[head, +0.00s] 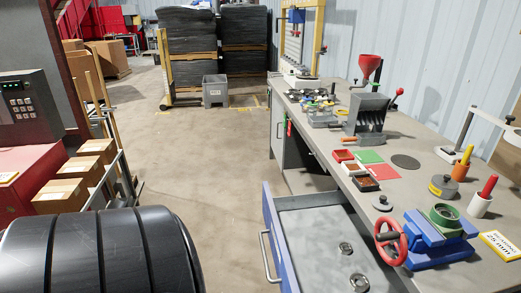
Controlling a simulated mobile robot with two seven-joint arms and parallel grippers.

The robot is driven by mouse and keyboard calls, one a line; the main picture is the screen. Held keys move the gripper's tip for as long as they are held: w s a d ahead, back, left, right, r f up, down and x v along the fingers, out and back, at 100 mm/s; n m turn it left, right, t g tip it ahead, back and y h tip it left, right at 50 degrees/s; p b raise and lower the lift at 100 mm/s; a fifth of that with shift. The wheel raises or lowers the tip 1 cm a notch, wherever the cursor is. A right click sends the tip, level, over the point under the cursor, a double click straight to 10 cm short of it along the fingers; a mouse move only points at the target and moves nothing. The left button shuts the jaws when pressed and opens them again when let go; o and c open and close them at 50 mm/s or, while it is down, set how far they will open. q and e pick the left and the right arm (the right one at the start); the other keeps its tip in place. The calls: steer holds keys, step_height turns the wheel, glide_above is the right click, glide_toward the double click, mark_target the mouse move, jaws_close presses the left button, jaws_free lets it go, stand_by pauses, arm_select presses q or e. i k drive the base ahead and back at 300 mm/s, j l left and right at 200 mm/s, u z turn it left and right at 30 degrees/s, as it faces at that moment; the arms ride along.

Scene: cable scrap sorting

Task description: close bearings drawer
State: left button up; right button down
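The drawer (312,226) under the workbench stands pulled out at the lower middle of the head view. It has a blue front panel (277,236) with a pale bar handle (266,256) on its left, outer face. Two metal ring-shaped parts, which look like bearings, lie on its grey floor: one (345,249) near the middle and another (359,282) close to the bottom edge. The drawer's near end is cut off by the picture. Neither of my grippers is in view, and nothing visible touches the handle.
The grey workbench (404,144) carries a blue vise (432,245) with a red handwheel, a red funnel (370,65) and small trays. A large black ribbed cylinder (95,255) fills the lower left. Boxes (83,166) stand behind it. Floor (205,180) left of the drawer is clear.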

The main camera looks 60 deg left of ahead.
mark_target(305, 232)
steer(key=u, duration=1.35)
